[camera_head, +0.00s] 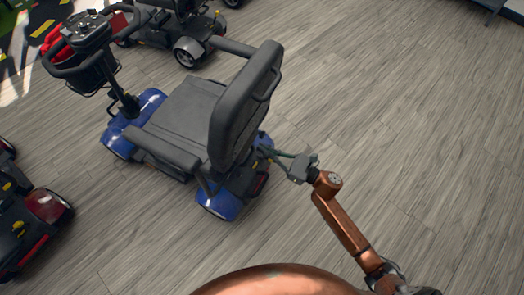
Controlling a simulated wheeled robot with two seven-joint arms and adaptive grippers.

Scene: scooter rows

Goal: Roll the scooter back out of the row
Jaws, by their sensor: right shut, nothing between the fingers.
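A blue mobility scooter (190,105) stands upright on the floor, left of centre, with its dark seat back (240,105) turned towards me. Its handlebar and front basket (88,70) are at the upper left. My right gripper (283,158) is just behind the seat back, near the scooter's rear end. It is shut, with nothing seen in its fingers. Whether its fingertips touch the scooter I cannot tell. My left gripper is out of the picture.
A red scooter (30,220) stands at the left edge, partly cut off. Another dark scooter (180,35) stands beyond the blue one. The wood-plank floor (420,130) to the right is clear.

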